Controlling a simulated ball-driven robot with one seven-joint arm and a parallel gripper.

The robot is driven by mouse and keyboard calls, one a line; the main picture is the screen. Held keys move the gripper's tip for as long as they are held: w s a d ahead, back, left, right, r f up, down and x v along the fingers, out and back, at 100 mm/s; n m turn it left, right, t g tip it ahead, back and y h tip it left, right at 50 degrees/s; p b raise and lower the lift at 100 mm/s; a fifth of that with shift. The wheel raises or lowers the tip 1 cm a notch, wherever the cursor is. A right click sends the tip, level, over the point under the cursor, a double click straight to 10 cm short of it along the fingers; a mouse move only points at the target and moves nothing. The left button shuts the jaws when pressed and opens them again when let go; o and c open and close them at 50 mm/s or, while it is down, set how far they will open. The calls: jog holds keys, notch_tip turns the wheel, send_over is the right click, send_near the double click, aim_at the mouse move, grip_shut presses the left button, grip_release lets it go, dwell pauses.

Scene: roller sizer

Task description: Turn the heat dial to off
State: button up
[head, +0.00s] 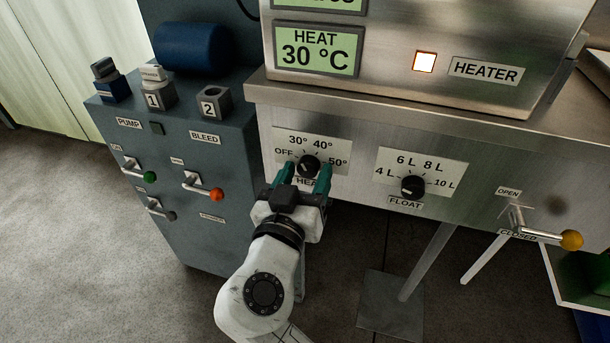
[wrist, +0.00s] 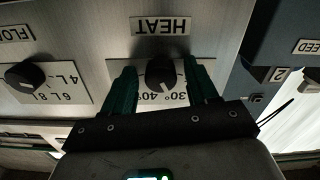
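The heat dial (head: 308,166) is a round black knob on a white scale plate marked OFF, 30°, 40° and 50°. Its pointer seems to face the 30° mark, though the small mark is hard to read. My gripper (head: 303,180) is in front of it, with one green finger on each side of the knob. In the wrist view the dial (wrist: 160,73) sits between the two spread fingers of my gripper (wrist: 162,86). A gap shows beside the knob, so the fingers do not look closed on it. The HEAT label is partly hidden in the head view.
The display (head: 316,52) reads HEAT 30 °C, and the heater lamp (head: 424,61) is lit. The float dial (head: 413,187) is to the right, with a yellow-knobbed lever (head: 571,240) beyond. A blue-grey cabinet (head: 190,130) with small levers stands left.

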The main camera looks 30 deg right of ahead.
jog(key=c, duration=0.9)
jog(key=shift+r+n, duration=0.1)
jog(key=shift+n, duration=0.2)
jog(key=n+p, duration=0.5)
jog(key=shift+r, duration=0.15)
jog(key=n+p, duration=0.3)
jog(key=n, duration=0.1)
jog(key=shift+s, duration=0.1)
jog(key=shift+n, duration=0.3)
jog(key=o, duration=1)
